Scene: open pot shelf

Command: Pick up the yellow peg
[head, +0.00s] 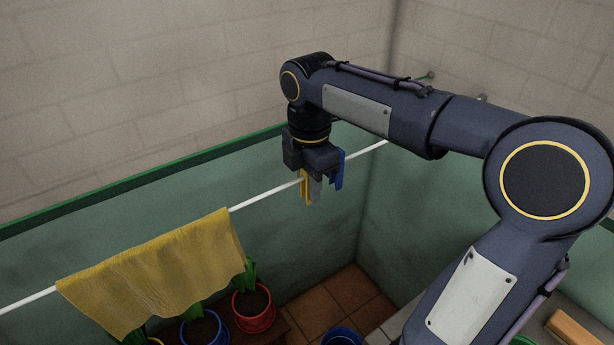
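The yellow peg (304,188) is on the white line in the middle of the head view, upright, with its upper end hidden by my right gripper. My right gripper (315,183) points down over the line right at the peg. One grey finger shows close beside the peg, on its right; the other finger is hard to make out. I cannot tell whether the fingers are closed on the peg. My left gripper is not in view.
A blue peg (338,168) is just right of my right gripper. A yellow cloth (155,275) hangs over the white line (265,195) at left. Below are potted plants in a red pot (254,311) and a blue pot (204,330). A green-edged wall stands behind.

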